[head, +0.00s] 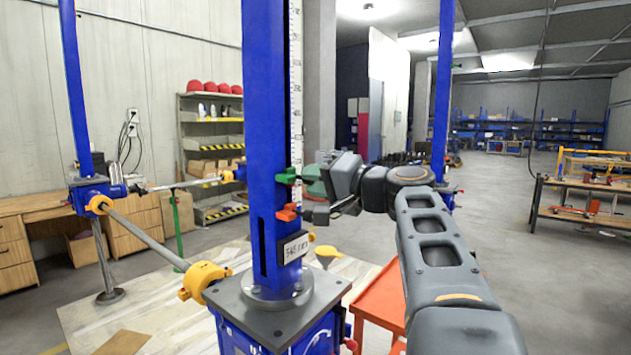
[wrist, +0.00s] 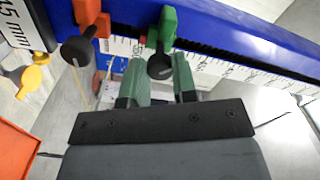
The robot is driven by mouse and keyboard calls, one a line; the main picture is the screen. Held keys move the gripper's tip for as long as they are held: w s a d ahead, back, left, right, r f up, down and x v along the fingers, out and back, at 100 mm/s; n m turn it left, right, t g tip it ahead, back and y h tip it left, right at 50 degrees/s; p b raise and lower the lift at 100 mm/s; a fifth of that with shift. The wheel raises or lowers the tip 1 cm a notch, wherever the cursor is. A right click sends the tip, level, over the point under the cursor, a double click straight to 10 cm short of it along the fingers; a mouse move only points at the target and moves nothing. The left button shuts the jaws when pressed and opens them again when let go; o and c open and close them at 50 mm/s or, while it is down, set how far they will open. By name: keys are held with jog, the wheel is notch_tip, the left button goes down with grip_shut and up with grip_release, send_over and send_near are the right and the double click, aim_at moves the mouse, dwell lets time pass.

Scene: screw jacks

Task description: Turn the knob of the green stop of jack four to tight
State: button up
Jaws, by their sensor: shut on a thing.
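The near jack is a tall blue column (head: 266,100) with a white scale (head: 296,90) down its side. A green stop (head: 287,176) sits on the column above an orange stop (head: 287,213). In the wrist view, the green stop (wrist: 165,27) has a round black knob (wrist: 160,66) facing me.
The orange stop (wrist: 88,15) with its own black knob (wrist: 77,50) is close to the left of my fingers in the wrist view. A white label (head: 295,247) is on the column's lower part. An orange table (head: 380,300) stands below my arm. Yellow joints (head: 203,280) link other jacks.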

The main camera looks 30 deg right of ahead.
jog(key=shift+m+p, duration=8)
jog(key=shift+m, duration=5.5)
jog(key=o, duration=0.9)
jog(key=shift+o, duration=0.2)
jog(key=b+v, duration=0.2)
jog(key=v, duration=1.2)
